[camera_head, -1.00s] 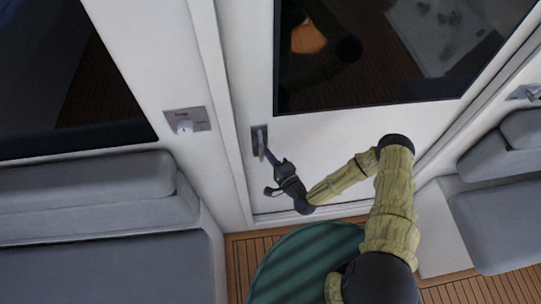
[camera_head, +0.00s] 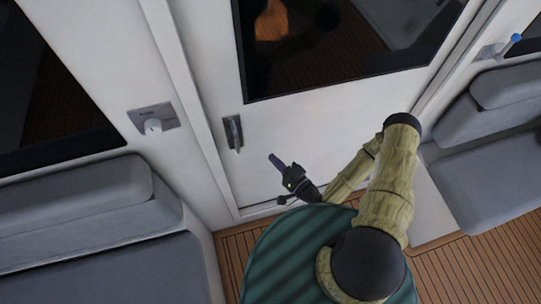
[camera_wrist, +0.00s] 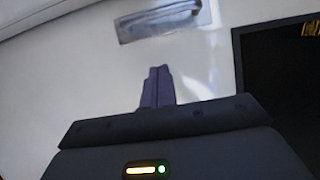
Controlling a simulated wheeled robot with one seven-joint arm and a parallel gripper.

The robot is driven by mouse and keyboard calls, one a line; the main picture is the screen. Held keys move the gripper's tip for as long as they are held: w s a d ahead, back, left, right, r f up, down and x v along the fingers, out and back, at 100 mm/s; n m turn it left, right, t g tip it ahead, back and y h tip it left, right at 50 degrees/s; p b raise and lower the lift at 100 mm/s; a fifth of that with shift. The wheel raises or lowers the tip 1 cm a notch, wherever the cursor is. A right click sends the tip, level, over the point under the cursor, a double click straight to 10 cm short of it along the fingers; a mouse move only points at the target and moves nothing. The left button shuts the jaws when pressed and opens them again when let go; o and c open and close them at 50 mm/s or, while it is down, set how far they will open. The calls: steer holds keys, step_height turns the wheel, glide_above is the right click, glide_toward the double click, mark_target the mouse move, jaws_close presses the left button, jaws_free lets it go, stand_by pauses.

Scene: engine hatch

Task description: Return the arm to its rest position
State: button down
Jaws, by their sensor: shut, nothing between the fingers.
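My gripper (camera_head: 274,160) is shut and empty in the head view, in front of the lower part of a white door. Its fingers point up and left, toward the door handle (camera_head: 233,133), with a clear gap between them. In the wrist view my gripper's closed fingers (camera_wrist: 158,88) show at the middle, and the handle (camera_wrist: 160,20) lies beyond them near the top. My arm (camera_head: 388,190), in a yellowish sleeve, is bent at the elbow and reaches left over the green round top.
The white door (camera_head: 285,130) has a dark window (camera_head: 340,45) and appears closed. Grey cushioned seats stand at left (camera_head: 75,200) and right (camera_head: 500,155). Wooden floor (camera_head: 480,270) shows at lower right.

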steer(key=shift+d, duration=0.15)
stand_by(0.3)
steer(key=shift+r, duration=0.1)
steer(key=s+a+r+n+g+y+b, duration=0.1)
steer(key=s+r+n+g+y, duration=0.15)
steer(key=r+g, duration=0.2)
steer(key=s+a+r+n+g+y, duration=0.1)
steer(key=r+n+g+y, duration=0.2)
steer(key=g, duration=0.2)
steer(key=s+d+r+n+g+h+b, duration=0.2)
steer(key=s+d+r+n+g+h, duration=0.25)
steer(key=s+g+h, duration=0.35)
steer(key=w+d+r+t+h+b, duration=0.1)
steer(key=w+d+r+t+h, duration=0.1)
steer(key=d+r+t+h, duration=0.1)
steer(key=w+d+r+t+h+b, duration=0.2)
steer(key=d+r+h, duration=0.4)
steer(key=d, duration=0.3)
steer(key=shift+w+d+m+t+h, duration=0.4)
steer(key=shift+w+t+h, duration=0.15)
steer(key=shift+w+t, duration=0.4)
